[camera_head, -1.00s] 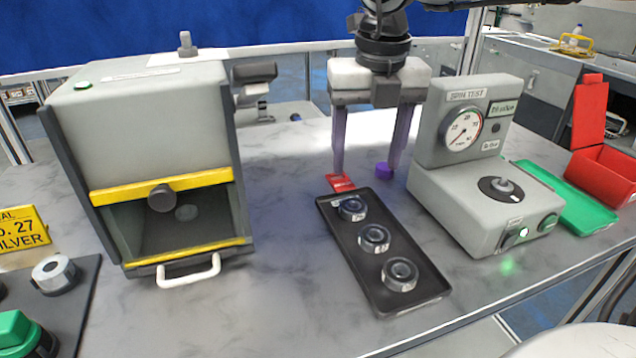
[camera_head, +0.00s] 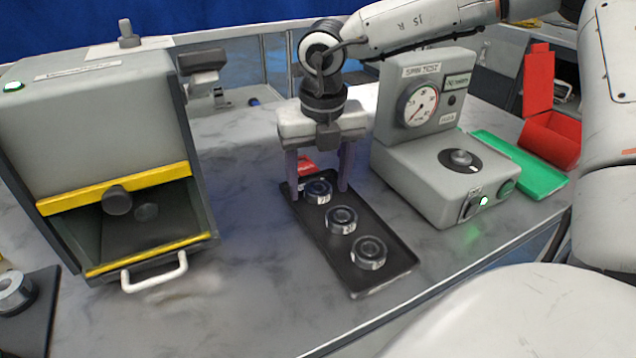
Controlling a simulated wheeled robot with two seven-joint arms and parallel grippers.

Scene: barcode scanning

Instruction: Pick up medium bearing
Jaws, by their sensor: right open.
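A black tray (camera_head: 388,225) on the marbled table holds three dark, silvery ring bearings in a row: a far one (camera_head: 318,191), a middle one (camera_head: 341,219) and a near one (camera_head: 369,252). Their sizes look much alike, so I cannot tell which is the medium one. My right gripper (camera_head: 318,191) points down over the far end of the tray and is open and empty. Its fingers appear on either side of the far bearing; I cannot tell whether they touch it. My left gripper is out of view.
A grey box with yellow bars and a white handle (camera_head: 154,272) stands at left. The grey spin test machine (camera_head: 425,170) stands close right of the tray. A green tray (camera_head: 515,163) and red bin (camera_head: 552,138) are farther right. Table between box and tray is clear.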

